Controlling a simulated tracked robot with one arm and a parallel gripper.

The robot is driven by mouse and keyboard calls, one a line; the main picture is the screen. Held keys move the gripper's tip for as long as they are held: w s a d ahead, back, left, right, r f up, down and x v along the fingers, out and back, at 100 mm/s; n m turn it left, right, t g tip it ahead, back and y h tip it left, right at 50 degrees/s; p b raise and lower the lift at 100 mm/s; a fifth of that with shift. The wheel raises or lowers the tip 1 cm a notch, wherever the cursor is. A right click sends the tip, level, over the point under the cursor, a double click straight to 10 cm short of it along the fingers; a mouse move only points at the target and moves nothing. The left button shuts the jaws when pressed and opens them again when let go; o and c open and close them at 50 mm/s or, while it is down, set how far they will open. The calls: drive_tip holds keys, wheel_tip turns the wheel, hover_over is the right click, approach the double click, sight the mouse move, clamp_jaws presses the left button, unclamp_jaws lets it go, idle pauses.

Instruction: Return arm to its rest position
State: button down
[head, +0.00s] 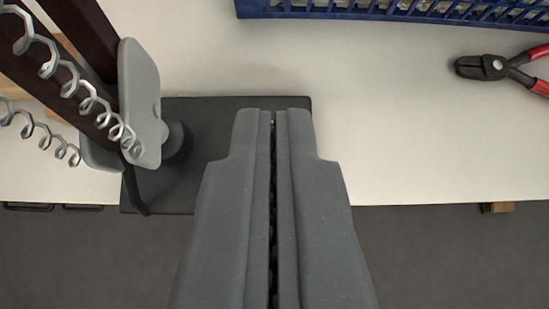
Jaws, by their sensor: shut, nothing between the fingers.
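My gripper (273,118) points up the picture from the bottom middle of the head view. Its two grey fingers lie side by side with only a thin dark line between them. The gripper is shut and holds nothing. Its tips show over a dark square plate (215,110) at the front edge of the white table (410,130). How high the tips are above the plate is hard to tell.
A grey pad-like fixture (140,100) with a dark post and coiled silver cables (62,75) stands close at the left. A blue crate (400,14) is at the back. Red-handled pliers (492,67) lie at the right. The table between is clear; grey floor (450,255) lies in front.

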drive_tip(key=shift+s+r, duration=0.15)
drive_tip(key=s+r+t, duration=0.2)
drive_tip(key=s+r, duration=0.1)
drive_tip(key=r, duration=1.2)
drive_tip(key=s+r+t, duration=0.1)
drive_tip(key=s+r, duration=0.1)
drive_tip(key=r, duration=1.2)
drive_tip(key=s+r+t, duration=0.1)
drive_tip(key=s+r, duration=0.6)
drive_tip(key=r, duration=0.2)
drive_tip(key=s+r+t, duration=0.1)
drive_tip(key=s+r, duration=0.6)
drive_tip(key=r, duration=0.3)
drive_tip(key=shift+s+r, duration=0.25)
